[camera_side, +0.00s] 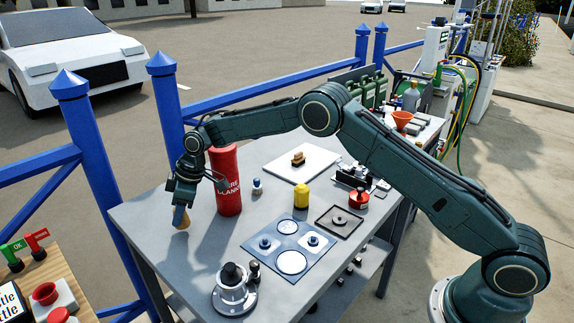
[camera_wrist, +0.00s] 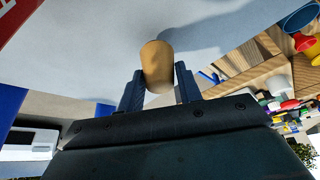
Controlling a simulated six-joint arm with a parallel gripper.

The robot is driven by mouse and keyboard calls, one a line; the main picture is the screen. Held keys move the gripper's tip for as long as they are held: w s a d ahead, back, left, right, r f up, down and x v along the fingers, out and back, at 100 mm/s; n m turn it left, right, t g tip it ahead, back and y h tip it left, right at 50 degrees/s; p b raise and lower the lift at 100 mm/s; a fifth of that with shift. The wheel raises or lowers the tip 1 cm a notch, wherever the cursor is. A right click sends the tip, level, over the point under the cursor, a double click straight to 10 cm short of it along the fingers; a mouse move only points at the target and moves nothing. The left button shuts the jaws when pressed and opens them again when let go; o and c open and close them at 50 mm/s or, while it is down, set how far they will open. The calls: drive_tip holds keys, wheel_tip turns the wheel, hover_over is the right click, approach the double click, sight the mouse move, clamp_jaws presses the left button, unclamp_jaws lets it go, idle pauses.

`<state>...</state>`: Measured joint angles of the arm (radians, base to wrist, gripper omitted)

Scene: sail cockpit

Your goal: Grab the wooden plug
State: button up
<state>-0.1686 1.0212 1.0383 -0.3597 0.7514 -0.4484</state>
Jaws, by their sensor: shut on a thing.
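The wooden plug (camera_side: 181,218) is a tan, tapered piece at the left edge of the grey table (camera_side: 180,265) in the side view. My gripper (camera_side: 181,207) points down there and is shut on it. In the wrist view the plug (camera_wrist: 156,62) stands between the two dark blue fingers of my gripper (camera_wrist: 158,88), its rounded end reaching past the fingertips. Whether the plug still touches the tabletop I cannot tell.
A red flare canister (camera_side: 226,182) stands close to the right of my gripper. Blue railing posts (camera_side: 92,170) rise behind the left edge.

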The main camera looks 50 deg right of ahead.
wheel_tip(320, 180, up, 8)
drive_tip(key=shift+f, duration=0.15)
idle(0.7)
